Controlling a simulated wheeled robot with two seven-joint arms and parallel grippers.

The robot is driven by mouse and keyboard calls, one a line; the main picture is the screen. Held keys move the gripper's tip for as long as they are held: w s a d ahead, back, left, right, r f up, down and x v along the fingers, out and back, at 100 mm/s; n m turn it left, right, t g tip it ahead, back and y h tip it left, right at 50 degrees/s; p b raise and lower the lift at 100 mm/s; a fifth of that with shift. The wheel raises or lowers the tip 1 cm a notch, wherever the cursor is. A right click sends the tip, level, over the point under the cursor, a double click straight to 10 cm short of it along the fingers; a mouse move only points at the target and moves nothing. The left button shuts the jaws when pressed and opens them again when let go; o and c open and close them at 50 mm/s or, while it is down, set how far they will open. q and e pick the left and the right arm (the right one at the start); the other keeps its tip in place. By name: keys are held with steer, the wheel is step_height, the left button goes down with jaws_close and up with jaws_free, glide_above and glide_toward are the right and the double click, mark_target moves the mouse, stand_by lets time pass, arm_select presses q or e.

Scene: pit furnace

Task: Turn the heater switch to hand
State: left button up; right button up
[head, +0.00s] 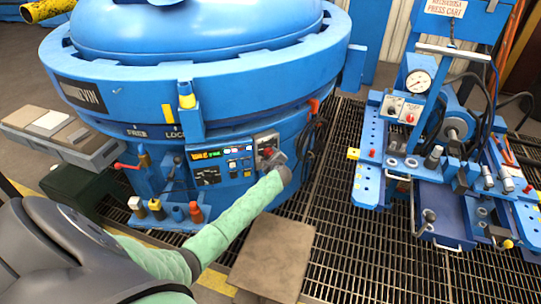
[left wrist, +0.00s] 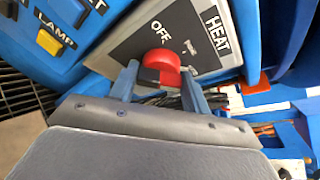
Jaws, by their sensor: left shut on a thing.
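The heater switch is a red knob (left wrist: 161,61) on a grey plate (left wrist: 200,22) marked HEAT and OFF. A small mark beside the knob is too blurred to read. In the head view the plate (head: 266,141) sits at the right end of the blue furnace's control panel. My left gripper (left wrist: 160,82) has a blue finger on each side of the knob and is shut on it. It also shows in the head view (head: 277,161), reaching up to the panel and partly covering the knob. Which way the knob points is unclear. My right gripper is not in view.
The round blue furnace (head: 210,105) fills the upper left. A yellow lamp button (left wrist: 49,42) is left of the switch. Black cables (head: 312,138) hang right of the panel. A blue press cart (head: 425,185) stands right, with open floor grating between.

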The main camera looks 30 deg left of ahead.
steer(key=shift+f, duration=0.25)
arm_select(q)
steer(key=o, duration=1)
steer(key=shift+f, duration=0.1)
steer(key=shift+c, duration=0.2)
steer(key=shift+d, duration=0.1)
steer(key=b+v, duration=0.1)
steer(key=v, duration=0.6)
steer(key=shift+s+d+r, duration=0.2)
steer(key=shift+s+d, duration=0.05)
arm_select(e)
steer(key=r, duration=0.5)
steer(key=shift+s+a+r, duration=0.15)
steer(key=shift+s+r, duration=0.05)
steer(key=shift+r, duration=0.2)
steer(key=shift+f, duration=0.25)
